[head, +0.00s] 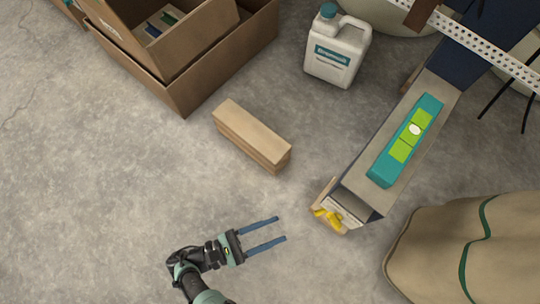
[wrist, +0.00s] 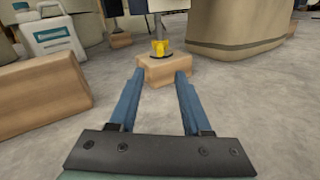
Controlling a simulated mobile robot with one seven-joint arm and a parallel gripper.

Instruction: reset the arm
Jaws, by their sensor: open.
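My gripper (head: 281,229) is open and empty, with its two blue fingers apart. In the head view it is at the lower middle, above bare floor, pointing right. It also shows in the wrist view (wrist: 157,82), its fingers pointing at a small wooden block (wrist: 166,72) with a yellow piece (wrist: 159,47) above it. In the head view that yellow piece (head: 328,217) is at the near end of a long narrow grey surface (head: 392,130). A teal and green object (head: 407,140) lies on that surface. The fingers do not appear to touch anything.
A cardboard-coloured block (head: 252,135) lies on the floor above my gripper. Open cardboard boxes (head: 215,75) stand at upper left. A white jug (head: 337,50) stands at the top. A tan sack (head: 470,255) fills the lower right. The floor at left is clear.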

